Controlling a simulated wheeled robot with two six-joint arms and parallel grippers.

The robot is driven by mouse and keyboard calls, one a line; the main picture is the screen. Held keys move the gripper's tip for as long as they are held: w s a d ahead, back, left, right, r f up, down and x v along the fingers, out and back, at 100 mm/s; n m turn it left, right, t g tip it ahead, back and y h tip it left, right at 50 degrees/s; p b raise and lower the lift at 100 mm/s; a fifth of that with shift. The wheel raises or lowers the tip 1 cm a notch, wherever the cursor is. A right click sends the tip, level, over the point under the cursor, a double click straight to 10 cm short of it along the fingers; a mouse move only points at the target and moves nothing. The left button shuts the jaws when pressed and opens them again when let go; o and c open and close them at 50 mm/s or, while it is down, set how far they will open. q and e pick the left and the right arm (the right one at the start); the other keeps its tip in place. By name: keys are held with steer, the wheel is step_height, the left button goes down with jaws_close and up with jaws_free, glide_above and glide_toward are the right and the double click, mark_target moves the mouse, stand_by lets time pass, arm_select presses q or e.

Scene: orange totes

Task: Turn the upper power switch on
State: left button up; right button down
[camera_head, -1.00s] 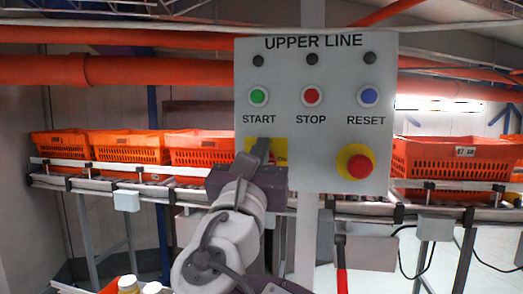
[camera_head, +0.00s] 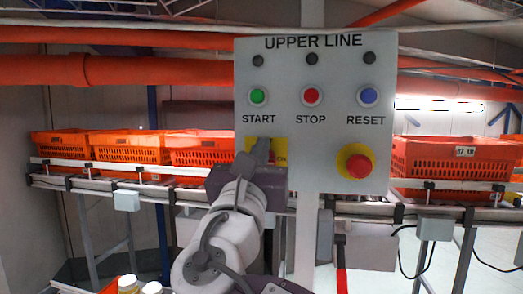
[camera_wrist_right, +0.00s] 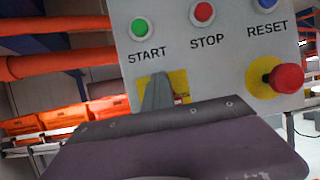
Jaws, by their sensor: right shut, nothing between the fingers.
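The grey UPPER LINE panel (camera_head: 330,120) carries a yellow switch plate (camera_head: 280,147) at its lower left, with an ON label on its right side. The plate also shows in the right wrist view (camera_wrist_right: 179,80). My right gripper (camera_head: 262,150) is at the front of this plate, its fingers shut with nothing between them. In the right wrist view its narrow grey tip (camera_wrist_right: 156,92) overlaps the plate. The fingers hide most of the switch knob, so I cannot tell its exact angle or whether they touch it. My left gripper is not in view.
A green START button (camera_head: 258,96), red STOP button (camera_head: 311,96) and blue RESET button (camera_head: 367,96) sit above the plate. A red emergency knob (camera_head: 359,166) sits to its right. Orange totes (camera_head: 130,147) stand on the conveyor behind. The panel lamps are dark.

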steer(key=shift+w+a+f, duration=0.1)
steer(key=shift+f, duration=0.25)
steer(key=c, duration=1.5)
jaws_free()
steer(key=shift+r, duration=0.1)
steer(key=s+a, duration=0.3)
steer(key=s, duration=0.2)
steer(key=s+a+p, duration=0.1)
steer(key=s+a, duration=0.1)
steer(key=s, duration=0.1)
steer(key=shift+s+a, duration=0.2)
steer(key=shift+a, duration=0.15)
